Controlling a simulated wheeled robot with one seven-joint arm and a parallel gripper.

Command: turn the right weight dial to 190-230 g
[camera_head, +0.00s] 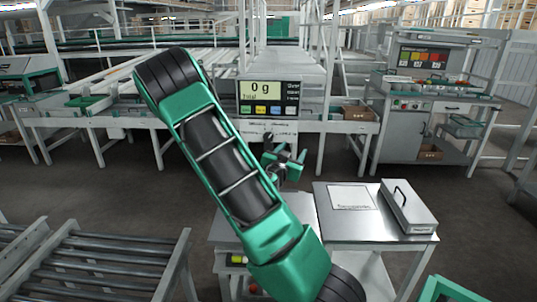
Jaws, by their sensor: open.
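A display panel (268,88) stands behind my arm and reads 0 g, with a row of coloured keys below the number. A pale strip with small lettering (270,126) shows under it. I cannot make out the right weight dial; it is too small to tell or hidden behind my arm and gripper. My gripper (287,164) is beyond my raised green arm, below the display and in front of the strip's lower side. It is open, and no object shows in it. I cannot tell its distance from the panel.
A metal table (336,233) at the lower right bears a white sheet (352,197) and a grey handled box (408,207). A roller conveyor (92,262) is at the lower left. A workbench (428,104) stands at the back right. Open floor lies between.

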